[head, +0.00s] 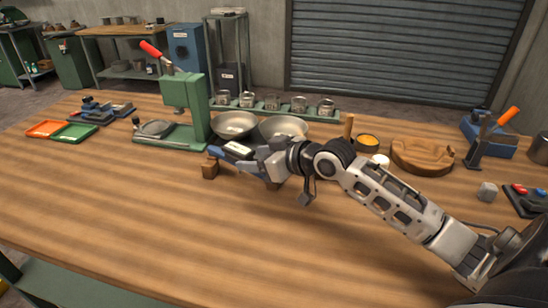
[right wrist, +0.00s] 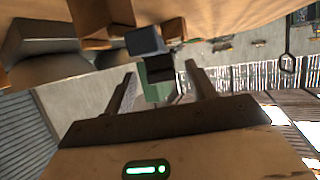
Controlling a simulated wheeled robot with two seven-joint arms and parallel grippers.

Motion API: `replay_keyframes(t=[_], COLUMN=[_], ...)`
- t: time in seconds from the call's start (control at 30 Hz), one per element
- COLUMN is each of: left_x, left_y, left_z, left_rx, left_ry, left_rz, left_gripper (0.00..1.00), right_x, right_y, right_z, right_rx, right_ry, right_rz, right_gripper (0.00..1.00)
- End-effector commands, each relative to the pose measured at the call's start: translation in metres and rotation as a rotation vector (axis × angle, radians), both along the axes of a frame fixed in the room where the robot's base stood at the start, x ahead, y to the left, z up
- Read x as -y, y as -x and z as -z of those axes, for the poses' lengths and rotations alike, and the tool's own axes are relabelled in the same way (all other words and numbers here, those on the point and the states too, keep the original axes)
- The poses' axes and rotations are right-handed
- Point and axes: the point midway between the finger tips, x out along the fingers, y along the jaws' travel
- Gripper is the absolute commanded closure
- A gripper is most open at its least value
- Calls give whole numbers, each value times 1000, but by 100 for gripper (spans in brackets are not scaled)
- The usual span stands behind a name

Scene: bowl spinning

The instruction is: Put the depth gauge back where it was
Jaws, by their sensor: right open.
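A blue-grey bar with a dark part, which I take to be the depth gauge (head: 250,168), lies low at a small wooden block (head: 209,171) in front of the bowls. My right gripper (head: 238,152) is over it and hides much of it. In the right wrist view the gripper (right wrist: 162,70) is open, its two fingers apart. The gauge's blue-grey end (right wrist: 145,41) and dark part show between and beyond the fingertips, by wooden blocks (right wrist: 100,15). I cannot tell whether the fingers touch it. My left gripper is out of view.
Two metal bowls (head: 236,124) stand just behind the gripper. A green press (head: 186,100) with a red handle is at left, and a row of tins (head: 272,102) behind. The front of the bench is clear.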

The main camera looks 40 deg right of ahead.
Motion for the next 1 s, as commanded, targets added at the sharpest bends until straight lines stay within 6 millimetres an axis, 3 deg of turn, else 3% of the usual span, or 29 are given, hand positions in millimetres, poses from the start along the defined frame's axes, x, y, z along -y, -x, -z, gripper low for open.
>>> replay_keyframes(t=[0.13, 0.33, 1.0], left_x=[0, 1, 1], left_y=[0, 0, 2], left_z=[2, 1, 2], left_rx=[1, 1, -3], left_ry=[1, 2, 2], left_rz=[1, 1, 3], left_gripper=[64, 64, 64], right_x=[9, 17, 19], right_y=[29, 50, 56], right_z=[-10, -20, -25], right_rx=[-4, -3, 0], right_ry=[5, 1, 0], right_rz=[-2, 0, -1], right_gripper=[44, 44, 44])
